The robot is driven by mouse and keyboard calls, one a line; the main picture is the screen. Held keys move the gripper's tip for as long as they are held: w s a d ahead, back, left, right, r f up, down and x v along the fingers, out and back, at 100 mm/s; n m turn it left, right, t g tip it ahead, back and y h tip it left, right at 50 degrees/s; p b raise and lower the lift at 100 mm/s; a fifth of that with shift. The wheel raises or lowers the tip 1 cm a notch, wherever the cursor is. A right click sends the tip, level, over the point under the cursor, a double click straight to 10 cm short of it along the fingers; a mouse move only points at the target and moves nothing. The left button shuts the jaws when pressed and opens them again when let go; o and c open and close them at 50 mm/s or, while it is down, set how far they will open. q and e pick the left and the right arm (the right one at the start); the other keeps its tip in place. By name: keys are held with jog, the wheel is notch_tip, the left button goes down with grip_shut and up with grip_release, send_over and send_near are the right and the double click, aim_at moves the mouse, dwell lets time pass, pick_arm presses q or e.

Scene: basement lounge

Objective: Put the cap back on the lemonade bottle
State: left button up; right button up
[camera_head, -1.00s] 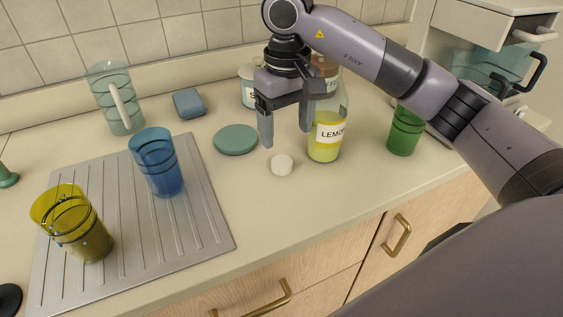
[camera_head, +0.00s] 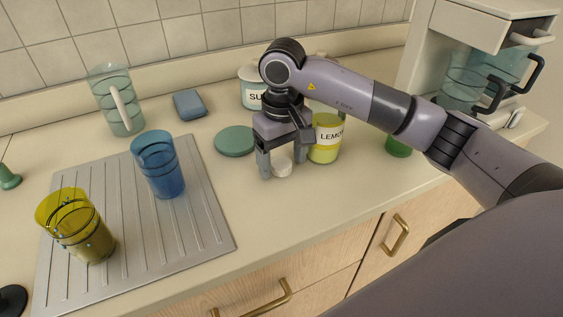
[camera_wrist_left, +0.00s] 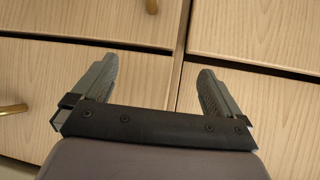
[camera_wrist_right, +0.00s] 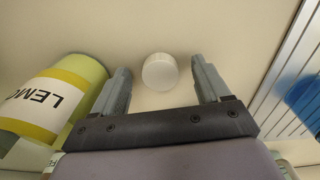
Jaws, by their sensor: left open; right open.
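The white cap (camera_head: 282,167) lies on the counter. In the right wrist view the cap (camera_wrist_right: 160,72) shows between and just beyond the fingertips. My right gripper (camera_head: 281,168) is open, pointing down, with its fingers on either side of the cap; I cannot tell whether they touch it. The lemonade bottle (camera_head: 325,146), yellow with a white label, stands upright just right of the gripper, its top hidden behind my arm. In the right wrist view the bottle (camera_wrist_right: 48,100) is at the left, beside one finger. My left gripper (camera_wrist_left: 150,85) is open and empty, facing the wooden drawer fronts.
A teal disc (camera_head: 235,140) lies left of the right gripper. A sugar jar (camera_head: 252,90) stands behind, and a green glass (camera_head: 398,146) is partly hidden by my arm. The drying mat (camera_head: 215,232) holds a blue glass (camera_head: 160,170) and a yellow glass (camera_head: 78,228). A pitcher (camera_head: 117,103) stands at the back left.

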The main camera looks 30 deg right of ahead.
aim_at(282, 164)
dwell(0.3)
jog(key=c, duration=1.1)
jog(key=shift+r, duration=0.75)
notch_tip(282, 164, up, 18)
jog(key=shift+r+p, duration=0.2)
jog(key=shift+p, duration=0.8)
